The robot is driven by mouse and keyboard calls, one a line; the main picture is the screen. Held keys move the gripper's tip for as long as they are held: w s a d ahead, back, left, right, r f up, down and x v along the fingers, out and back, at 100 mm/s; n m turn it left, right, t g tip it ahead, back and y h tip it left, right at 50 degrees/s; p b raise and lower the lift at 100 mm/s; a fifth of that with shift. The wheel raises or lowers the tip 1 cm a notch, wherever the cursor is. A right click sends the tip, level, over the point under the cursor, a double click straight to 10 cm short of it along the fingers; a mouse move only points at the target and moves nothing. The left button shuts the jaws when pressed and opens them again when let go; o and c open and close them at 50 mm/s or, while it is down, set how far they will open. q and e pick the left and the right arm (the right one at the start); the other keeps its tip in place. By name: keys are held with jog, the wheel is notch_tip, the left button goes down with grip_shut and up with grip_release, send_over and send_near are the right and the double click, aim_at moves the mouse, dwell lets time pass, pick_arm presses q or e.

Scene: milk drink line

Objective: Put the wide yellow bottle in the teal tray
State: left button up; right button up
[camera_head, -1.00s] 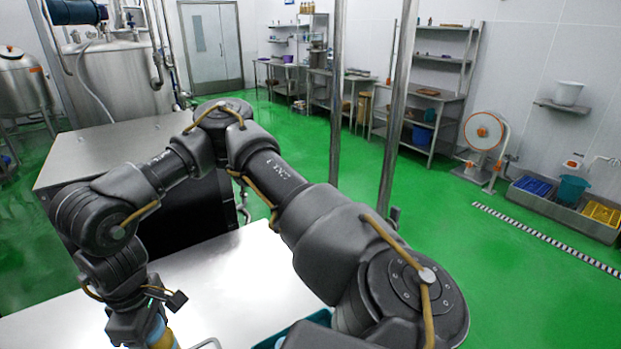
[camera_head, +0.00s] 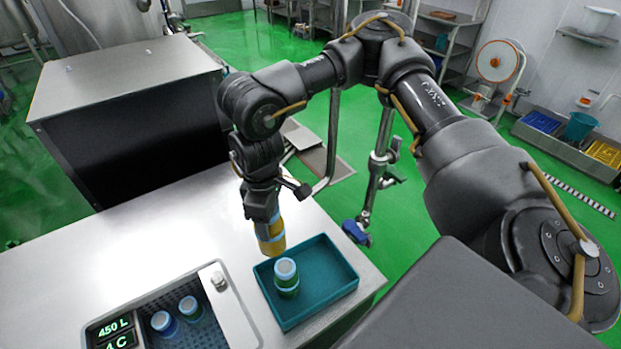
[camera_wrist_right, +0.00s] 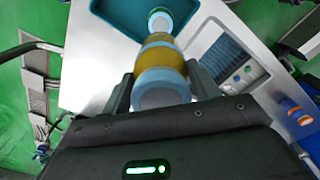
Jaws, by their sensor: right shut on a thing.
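My right gripper (camera_head: 264,212) is shut on the wide yellow bottle (camera_head: 271,238), which has light-blue bands. In the right wrist view the bottle (camera_wrist_right: 163,64) sits between the two fingers, its pale blue end towards the camera. The gripper points down. In the head view the bottle's lower end overlaps the back left corner of the teal tray (camera_head: 335,265); its exact height there is hard to tell. A green bottle with a pale blue and white top (camera_head: 287,272) stands inside the tray at its left side. My left gripper is not in view.
A grey control panel (camera_head: 215,285) with a perforated recess holds two small blue-topped bottles (camera_head: 163,322) left of the tray. The steel tabletop (camera_head: 130,240) is clear further left. A steel pipe with a blue valve handle (camera_head: 356,232) stands behind the tray's right side.

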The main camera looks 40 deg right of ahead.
jog(key=s+d+f+m+p, duration=0.1)
jog(key=s+f+m+p, duration=0.3)
jog(key=m, duration=0.6)
jog(key=s+d+f+m, duration=0.2)
jog(key=s+m, duration=0.4)
jog(key=m, duration=0.4)
jog(key=s+d+f+m+p, duration=0.1)
jog(key=s+f+m+p, duration=0.15)
jog(key=s+m, duration=0.55)
jog(key=w+d+f+m+b, duration=0.1)
jog(key=w+d+f+b, duration=0.1)
jog(key=w+d+f, duration=0.2)
jog(key=w+d+f+m+b, duration=0.1)
jog(key=w+d+f, duration=0.3)
jog(key=w+f, duration=0.5)
jog(key=shift+w+d+f+b, duration=0.2)
jog(key=shift+w+d+b, duration=0.2)
jog(key=shift+b, duration=0.1)
